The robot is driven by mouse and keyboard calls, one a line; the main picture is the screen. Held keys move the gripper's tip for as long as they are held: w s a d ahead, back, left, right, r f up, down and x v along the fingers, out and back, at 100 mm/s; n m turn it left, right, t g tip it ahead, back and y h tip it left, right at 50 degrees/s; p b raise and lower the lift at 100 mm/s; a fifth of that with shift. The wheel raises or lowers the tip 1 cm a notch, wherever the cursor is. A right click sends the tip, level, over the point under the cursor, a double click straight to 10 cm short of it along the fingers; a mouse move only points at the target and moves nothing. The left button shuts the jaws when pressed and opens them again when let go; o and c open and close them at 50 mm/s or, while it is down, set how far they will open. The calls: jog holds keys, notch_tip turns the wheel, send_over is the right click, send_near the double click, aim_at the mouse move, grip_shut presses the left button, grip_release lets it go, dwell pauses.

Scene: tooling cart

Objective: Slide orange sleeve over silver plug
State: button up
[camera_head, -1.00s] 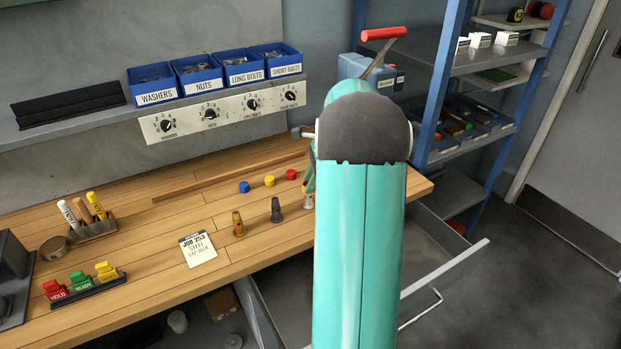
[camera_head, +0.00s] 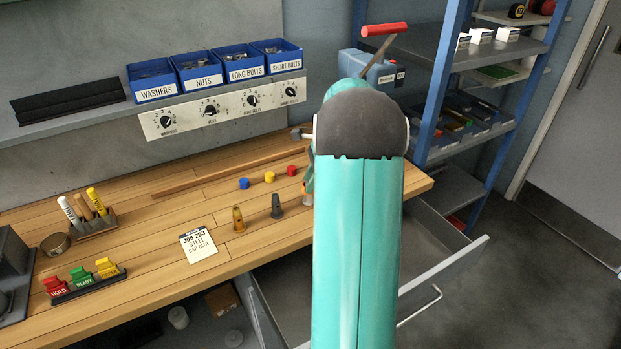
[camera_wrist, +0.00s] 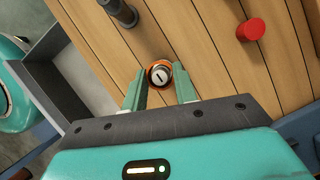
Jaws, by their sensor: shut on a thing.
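The silver plug (camera_wrist: 160,76) stands on the wooden bench and shows from above in the wrist view. The orange sleeve (camera_wrist: 151,68) appears as a ring around the plug's top. How far down the sleeve sits on the plug cannot be told. My gripper (camera_wrist: 161,86) is shut on the orange sleeve, one green finger on each side. In the head view my arm hides most of the gripper, and only a small part of the plug (camera_head: 307,201) shows beside it.
A brass-coloured plug (camera_head: 239,220) and a dark grey plug (camera_head: 276,207) stand to the left. Blue (camera_head: 244,183), yellow (camera_head: 269,177) and red (camera_head: 292,170) caps lie behind. A job card (camera_head: 198,245) lies flat. An open drawer (camera_head: 440,270) juts out below the bench.

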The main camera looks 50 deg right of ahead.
jog(key=shift+f, duration=0.3)
dwell(0.4)
jog(key=shift+f, duration=0.35)
jog(key=shift+f, duration=0.9)
dwell(0.7)
jog(key=o, duration=1.5)
notch_tip(320, 180, up, 15)
jog(key=shift+f, duration=0.2)
dwell(1.8)
dwell(0.5)
